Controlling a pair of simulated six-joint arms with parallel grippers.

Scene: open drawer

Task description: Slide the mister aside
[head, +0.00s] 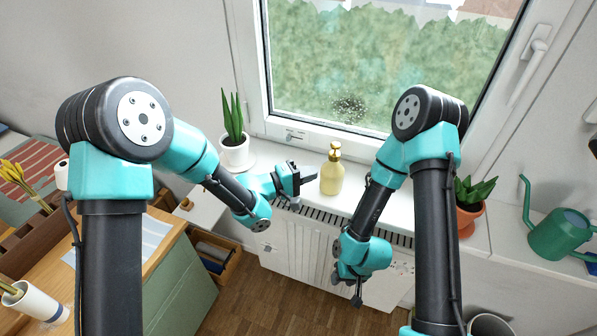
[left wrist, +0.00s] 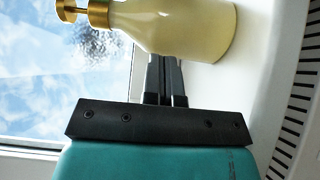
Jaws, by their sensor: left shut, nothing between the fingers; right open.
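The mister (head: 331,175) is a pale yellow bottle with a gold pump top. It stands upright on the white window sill in front of the window. My left gripper (head: 312,178) is shut and empty, with its fingertips at the mister's left side. In the left wrist view, the shut fingers (left wrist: 164,64) point at the body of the mister (left wrist: 185,25); I cannot tell whether they press on it. My right gripper (head: 357,297) is open and empty, hanging low in front of the radiator, away from the mister.
A potted plant in a white pot (head: 235,152) stands left of the mister on the sill. A plant in a terracotta pot (head: 467,216) and a green watering can (head: 556,235) are to the right. The radiator (head: 300,250) is below. An open drawer (head: 218,258) is at lower left.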

